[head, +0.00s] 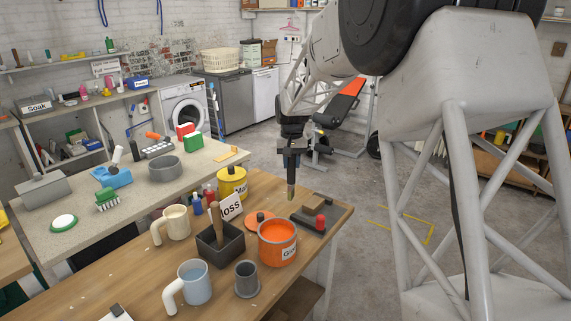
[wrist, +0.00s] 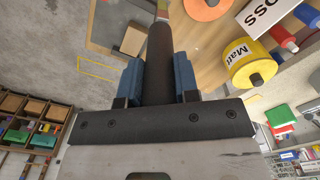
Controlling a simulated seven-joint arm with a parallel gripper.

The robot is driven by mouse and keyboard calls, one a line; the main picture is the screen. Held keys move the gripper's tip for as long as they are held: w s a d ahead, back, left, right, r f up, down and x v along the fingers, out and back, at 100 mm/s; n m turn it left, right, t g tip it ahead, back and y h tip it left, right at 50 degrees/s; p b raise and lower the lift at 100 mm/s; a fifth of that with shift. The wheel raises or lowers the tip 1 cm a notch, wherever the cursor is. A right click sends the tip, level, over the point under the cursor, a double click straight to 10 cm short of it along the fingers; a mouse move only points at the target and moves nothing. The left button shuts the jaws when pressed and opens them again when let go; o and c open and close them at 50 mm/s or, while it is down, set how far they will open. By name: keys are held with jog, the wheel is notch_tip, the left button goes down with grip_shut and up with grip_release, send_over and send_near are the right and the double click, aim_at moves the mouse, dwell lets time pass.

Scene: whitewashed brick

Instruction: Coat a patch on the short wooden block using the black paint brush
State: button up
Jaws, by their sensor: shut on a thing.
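My gripper (head: 292,152) is shut on the dark handle of the black paint brush, above the right end of the wooden table. In the wrist view the brush handle (wrist: 159,62) sits between the blue finger pads, with its far tip at the top edge. In the head view the brush's lower tip (head: 291,192) points down, close to a grey board. A short wooden block (head: 319,197) lies on that board, just right of the brush tip. The block also shows in the wrist view (wrist: 132,41), left of the brush. I cannot tell whether the bristles carry paint.
An orange lid (head: 259,220), yellow can (head: 232,189), dark box (head: 217,251) and mugs stand leftward.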

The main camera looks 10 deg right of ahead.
jog(key=s+a+m, duration=0.1)
jog(key=s+a, duration=0.2)
jog(key=s, duration=0.3)
jog(key=s+a+f+m, duration=0.1)
jog(key=s+a+m, duration=0.1)
jog(key=s, duration=0.4)
jog(key=shift+s+a+f, duration=0.15)
jog(key=shift+a+f, duration=0.05)
jog(key=shift+a, duration=0.55)
jog(key=shift+f, duration=0.15)
jog(key=shift+f, duration=3.5)
dwell(0.4)
jog(key=shift+r, duration=0.15)
notch_tip(320, 180, up, 7)
dwell(1.0)
dwell(0.5)
